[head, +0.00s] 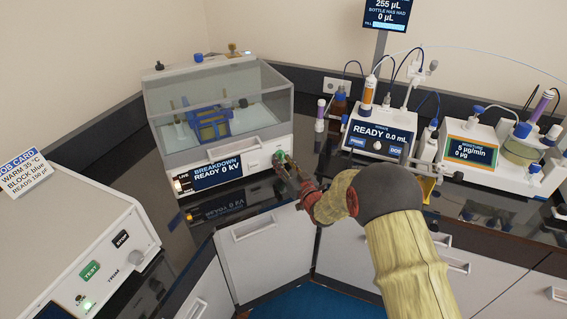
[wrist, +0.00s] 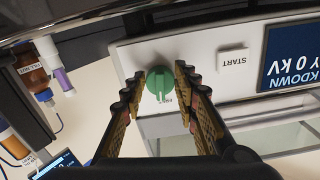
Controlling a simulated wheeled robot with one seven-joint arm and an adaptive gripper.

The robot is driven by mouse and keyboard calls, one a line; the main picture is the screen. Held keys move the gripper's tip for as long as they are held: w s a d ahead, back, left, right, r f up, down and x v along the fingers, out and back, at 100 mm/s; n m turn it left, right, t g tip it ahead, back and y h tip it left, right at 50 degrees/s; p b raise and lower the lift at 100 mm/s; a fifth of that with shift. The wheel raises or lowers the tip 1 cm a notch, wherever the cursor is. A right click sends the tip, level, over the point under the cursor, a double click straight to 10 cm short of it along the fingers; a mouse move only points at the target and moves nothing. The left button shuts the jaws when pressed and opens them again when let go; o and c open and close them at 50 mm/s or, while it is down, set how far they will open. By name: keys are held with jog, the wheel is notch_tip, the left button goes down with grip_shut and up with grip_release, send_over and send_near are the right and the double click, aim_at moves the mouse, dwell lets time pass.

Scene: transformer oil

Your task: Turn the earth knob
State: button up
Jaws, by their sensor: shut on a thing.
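The earth knob is a round green knob on the white front panel of the breakdown tester (head: 240,163). In the wrist view the green knob (wrist: 159,82) sits between my two fingertips, with a raised bar across its face. My gripper (head: 283,163) is at the right end of the tester's front, and in the wrist view its dark fingers (wrist: 160,90) are closed on the knob from both sides. In the head view my gripper partly covers the knob. A small label below the knob in the wrist view is partly hidden by the fingers.
The START button (wrist: 233,60) and the dark display (wrist: 291,57) are beside the knob. A clear-lidded chamber (head: 215,100) tops the tester. Drawers (head: 264,243) lie below the counter.

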jog(key=m, duration=0.4)
jog(key=shift+a, duration=0.15)
jog(key=m, duration=0.4)
jog(key=shift+s+a+r, duration=0.1)
jog(key=shift+r, duration=0.05)
jog(key=m+p, duration=0.1)
jog(key=m, duration=0.3)
jog(key=shift+r, duration=0.15)
jog(key=shift+r+m+p, duration=0.1)
jog(key=shift+m+p, duration=0.3)
jog(key=shift+m, duration=1.7)
jog(key=o, duration=1.1)
jog(key=shift+s, duration=0.1)
jog(key=v, duration=1.2)
